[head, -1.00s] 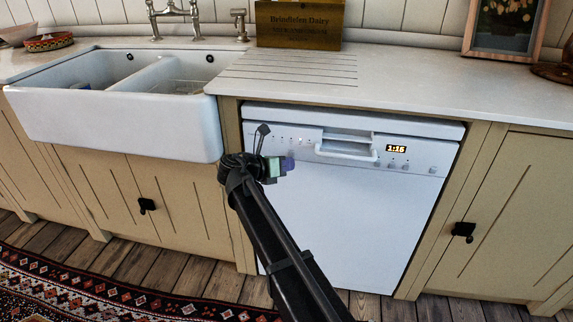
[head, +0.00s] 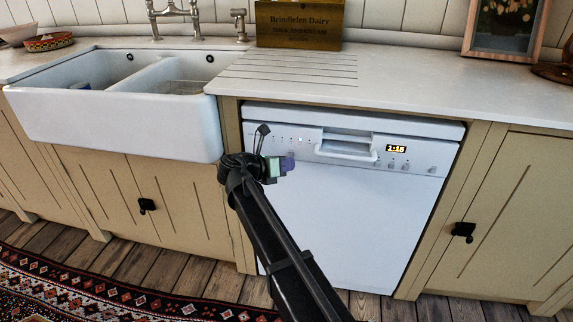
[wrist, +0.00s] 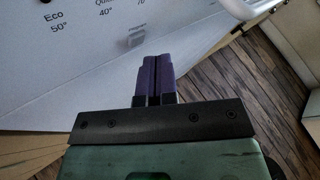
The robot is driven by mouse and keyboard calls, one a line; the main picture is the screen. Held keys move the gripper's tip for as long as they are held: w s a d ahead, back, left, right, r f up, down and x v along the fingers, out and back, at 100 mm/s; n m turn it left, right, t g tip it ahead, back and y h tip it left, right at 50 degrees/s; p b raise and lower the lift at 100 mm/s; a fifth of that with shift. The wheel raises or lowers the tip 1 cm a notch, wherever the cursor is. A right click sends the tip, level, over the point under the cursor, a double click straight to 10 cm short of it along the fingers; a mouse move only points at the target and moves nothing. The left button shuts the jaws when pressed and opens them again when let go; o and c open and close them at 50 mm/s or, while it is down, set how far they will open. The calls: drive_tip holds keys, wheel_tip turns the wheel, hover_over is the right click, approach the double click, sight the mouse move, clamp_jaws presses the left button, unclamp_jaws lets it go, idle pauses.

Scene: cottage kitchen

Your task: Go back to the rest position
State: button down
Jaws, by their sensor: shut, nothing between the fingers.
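My gripper (head: 289,163) is in front of the upper left of the white dishwasher (head: 340,215), near its control panel (head: 297,140). In the wrist view its two purple fingers (wrist: 153,72) are closed together with nothing between them. The dishwasher front also fills much of the wrist view (wrist: 70,85), with "Eco 50°" and "40°" labels and a small grey button (wrist: 136,38) just beyond the fingertips. I cannot tell whether the fingertips touch the panel. The dishwasher door is closed and its display (head: 396,149) reads 1:15.
A white double sink (head: 115,125) is to the left. The worktop (head: 400,85) above holds a wooden dairy box (head: 298,25) and a picture frame (head: 503,28). Cabinet doors with dark knobs flank the dishwasher. A patterned rug (head: 60,290) lies on the wooden floor.

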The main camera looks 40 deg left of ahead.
drive_tip(key=shift+w+a, duration=0.2)
drive_tip(key=shift+w, duration=0.2)
drive_tip(key=shift+w, duration=0.15)
idle(0.4)
drive_tip(key=shift+s+d, duration=0.2)
drive_tip(key=shift+s, duration=0.35)
drive_tip(key=shift+s, duration=0.1)
drive_tip(key=s+d, duration=0.1)
drive_tip(key=s, duration=0.2)
drive_tip(key=s+d, duration=0.1)
drive_tip(key=s, duration=0.1)
drive_tip(key=shift+s+d, duration=0.1)
drive_tip(key=shift+d, duration=0.25)
idle(0.5)
